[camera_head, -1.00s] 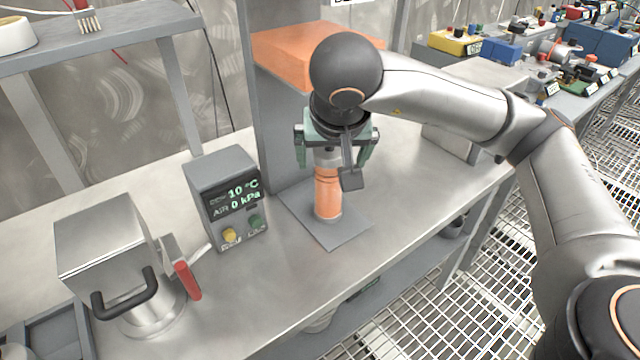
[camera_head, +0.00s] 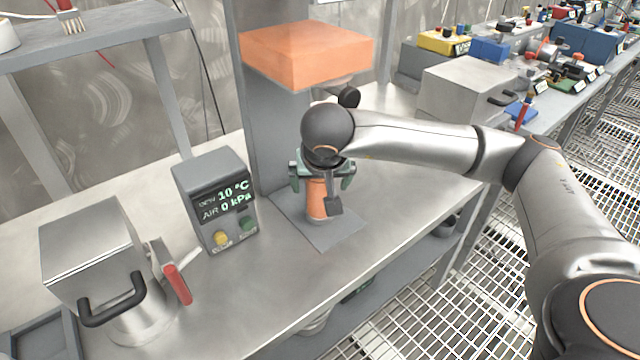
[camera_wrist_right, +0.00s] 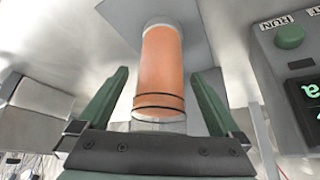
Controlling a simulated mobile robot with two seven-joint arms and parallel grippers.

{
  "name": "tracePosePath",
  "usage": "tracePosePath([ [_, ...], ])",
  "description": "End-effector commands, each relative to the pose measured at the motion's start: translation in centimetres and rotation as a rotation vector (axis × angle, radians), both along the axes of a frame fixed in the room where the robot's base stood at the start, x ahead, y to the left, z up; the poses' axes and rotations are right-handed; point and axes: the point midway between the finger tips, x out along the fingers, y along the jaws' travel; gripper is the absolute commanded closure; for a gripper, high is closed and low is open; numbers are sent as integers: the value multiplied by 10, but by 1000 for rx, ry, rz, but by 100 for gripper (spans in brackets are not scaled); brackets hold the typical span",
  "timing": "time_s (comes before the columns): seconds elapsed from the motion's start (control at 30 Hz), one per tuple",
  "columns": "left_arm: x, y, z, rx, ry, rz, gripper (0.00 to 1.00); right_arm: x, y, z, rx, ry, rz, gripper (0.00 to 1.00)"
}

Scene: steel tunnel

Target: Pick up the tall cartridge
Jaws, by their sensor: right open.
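The tall cartridge (camera_head: 317,203) is an orange cylinder with a pale end. It stands upright on a grey plate (camera_head: 340,226) at the foot of a grey column. My right gripper (camera_head: 321,181) is over it from above, with its green fingers on either side of its upper part. In the right wrist view the orange cylinder (camera_wrist_right: 160,75), with dark rings, lies between the two open fingers, and gaps show on both sides. The cartridge's top is hidden by my wrist in the head view. My left gripper is not in view.
An orange block (camera_head: 306,55) is fixed on the column above my wrist. A grey display box (camera_head: 215,200) reading 10 °C and 0 kPa stands left of the plate. A steel box with a black handle (camera_head: 112,300) is at front left. The bench front right of the plate is clear.

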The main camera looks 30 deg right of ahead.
Motion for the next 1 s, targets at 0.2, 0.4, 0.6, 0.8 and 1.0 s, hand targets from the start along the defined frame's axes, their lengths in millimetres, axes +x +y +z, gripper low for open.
tracePosePath([
  [0.2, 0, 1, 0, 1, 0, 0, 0, 0, 0, 0, 0, 0, 0, 8],
  [0.4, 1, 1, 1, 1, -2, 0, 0, 0, 0, 0, 0, 0, 0, 30],
  [0.6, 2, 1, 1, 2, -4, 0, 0, 0, 0, 1, 0, 0, 0, 53],
  [0.8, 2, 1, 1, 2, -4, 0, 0, 0, 0, 1, 0, 0, -1, 75],
  [1.0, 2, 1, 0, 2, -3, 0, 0, 0, 0, 1, 0, 0, -1, 98],
])
